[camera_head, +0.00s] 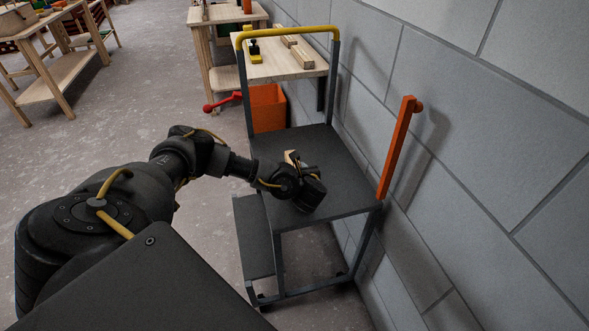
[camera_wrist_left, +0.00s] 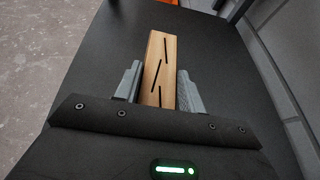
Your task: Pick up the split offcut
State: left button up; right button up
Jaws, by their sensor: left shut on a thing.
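The split offcut (camera_wrist_left: 160,62) is a short light-wood piece with dark slanting cracks on its face. In the left wrist view it sits between the two grey fingers of my left gripper (camera_wrist_left: 160,88), which is shut on it. In the head view only a small pale bit of the offcut (camera_head: 291,157) shows beyond my left gripper (camera_head: 297,172), over the dark top platform of the step stand (camera_head: 340,182). I cannot tell whether the offcut touches the platform. My right gripper is not in view.
An orange batten (camera_head: 397,147) stands against the grey block wall right of the stand. The stand has a yellow-topped rail (camera_head: 288,32) and a lower step (camera_head: 254,240). Behind are an orange bin (camera_head: 268,108) and a wooden bench (camera_head: 275,69) with wood pieces. Floor at left is clear.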

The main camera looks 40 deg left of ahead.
pick_arm(q)
jog(key=shift+c, duration=1)
jog(key=shift+r, duration=0.2)
jog(key=shift+c, duration=0.2)
jog(key=shift+r, duration=0.4)
jog(key=r, duration=0.1)
jog(key=r+p, duration=0.1)
jog(key=shift+s+a+r, duration=0.1)
jog(key=shift+a+r, duration=0.3)
jog(key=s+a+r+p, duration=0.1)
jog(key=s+a+r, duration=0.2)
jog(key=a+r, duration=0.6)
jog(key=a, duration=0.4)
jog(key=shift+p, duration=0.35)
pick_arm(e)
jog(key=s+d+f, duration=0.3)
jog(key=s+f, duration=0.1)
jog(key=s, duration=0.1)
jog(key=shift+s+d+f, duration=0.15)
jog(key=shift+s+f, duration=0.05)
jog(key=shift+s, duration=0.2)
